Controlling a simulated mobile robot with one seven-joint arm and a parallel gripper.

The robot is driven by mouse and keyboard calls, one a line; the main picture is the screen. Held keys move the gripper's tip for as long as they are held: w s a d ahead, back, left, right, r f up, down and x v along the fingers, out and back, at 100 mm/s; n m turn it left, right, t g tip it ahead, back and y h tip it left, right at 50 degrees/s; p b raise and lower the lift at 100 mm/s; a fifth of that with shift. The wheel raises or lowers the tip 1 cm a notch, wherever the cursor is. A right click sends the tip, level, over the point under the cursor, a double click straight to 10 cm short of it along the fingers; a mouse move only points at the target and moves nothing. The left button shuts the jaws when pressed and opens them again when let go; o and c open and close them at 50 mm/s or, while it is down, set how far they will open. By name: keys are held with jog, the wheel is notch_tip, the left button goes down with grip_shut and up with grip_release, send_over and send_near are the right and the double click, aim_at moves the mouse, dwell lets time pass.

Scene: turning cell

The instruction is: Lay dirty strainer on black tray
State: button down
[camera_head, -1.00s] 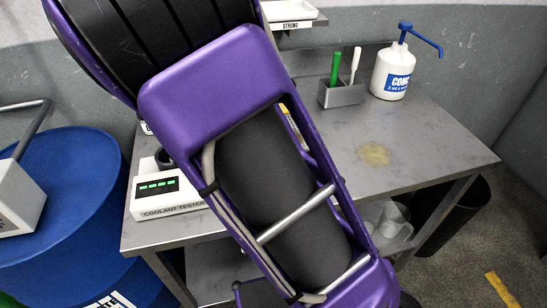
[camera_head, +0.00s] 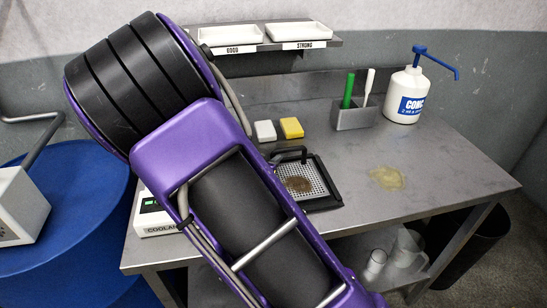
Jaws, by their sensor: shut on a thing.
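A square perforated metal plate with a brown dirty patch, which looks like the dirty strainer (camera_head: 318,174), shows on the bench just right of my purple arm. A black arched handle-like part stands at its back left. A black rim, which may be the black tray (camera_head: 337,196), surrounds the plate. I cannot tell whether this rim is a separate tray or part of the strainer. My arm covers the near left part of both. My gripper is not in view; my arm's large links fill the middle and hide what lies behind them.
White and yellow blocks (camera_head: 291,127) lie behind the strainer. A grey holder (camera_head: 354,117) with green and white handled tools and a white pump bottle (camera_head: 404,96) stand at the back right. The coolant tester (camera_head: 152,222) is at left. A yellowish puddle (camera_head: 386,178) marks the otherwise clear right side.

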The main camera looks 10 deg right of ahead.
jog(key=c, duration=0.8)
grip_release()
jog(key=shift+f, duration=0.1)
jog(key=shift+s+a+r, duration=0.2)
jog(key=shift+r, duration=0.1)
jog(key=p+v, duration=0.3)
jog(key=v, duration=0.8)
jog(key=shift+s+a, duration=0.1)
jog(key=shift+s, duration=0.1)
jog(key=shift+f, duration=0.1)
